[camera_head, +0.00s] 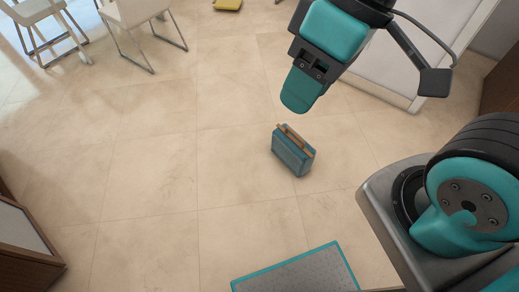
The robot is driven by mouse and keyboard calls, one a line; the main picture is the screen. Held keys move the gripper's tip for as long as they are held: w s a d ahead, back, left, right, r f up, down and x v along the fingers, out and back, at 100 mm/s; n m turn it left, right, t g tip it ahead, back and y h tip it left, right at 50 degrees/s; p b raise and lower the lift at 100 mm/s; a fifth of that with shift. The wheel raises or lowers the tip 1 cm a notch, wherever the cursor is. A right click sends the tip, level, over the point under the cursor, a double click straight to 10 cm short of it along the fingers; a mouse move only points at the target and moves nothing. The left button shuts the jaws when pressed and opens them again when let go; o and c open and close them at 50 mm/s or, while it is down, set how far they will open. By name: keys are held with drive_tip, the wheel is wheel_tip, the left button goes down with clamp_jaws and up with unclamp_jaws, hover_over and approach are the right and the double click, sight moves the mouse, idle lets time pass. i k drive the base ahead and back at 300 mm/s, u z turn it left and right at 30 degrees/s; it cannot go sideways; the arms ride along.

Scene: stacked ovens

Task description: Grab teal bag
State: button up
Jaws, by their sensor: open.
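The teal bag (292,155) stands upright on the beige tiled floor near the middle of the view. It is small and boxy, with a tan handle (295,138) along its top. My gripper (299,96) is open, with its teal fingers pointing down and a little left. It appears just above the bag in the picture, apart from it. One finger largely hides the other, and no object shows between them. The height of the fingers over the bag is hard to judge from this view.
White chairs (135,20) with metal legs stand at the top left. A yellow object (228,5) lies at the top edge. A white panel (395,65) stands behind my arm at the upper right. A brown wooden unit (20,262) is at the lower left. The floor around the bag is clear.

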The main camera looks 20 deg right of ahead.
sight(293, 150)
drive_tip(key=u, duration=0.5)
drive_tip(key=i, duration=1.35)
drive_tip(key=z, duration=0.7)
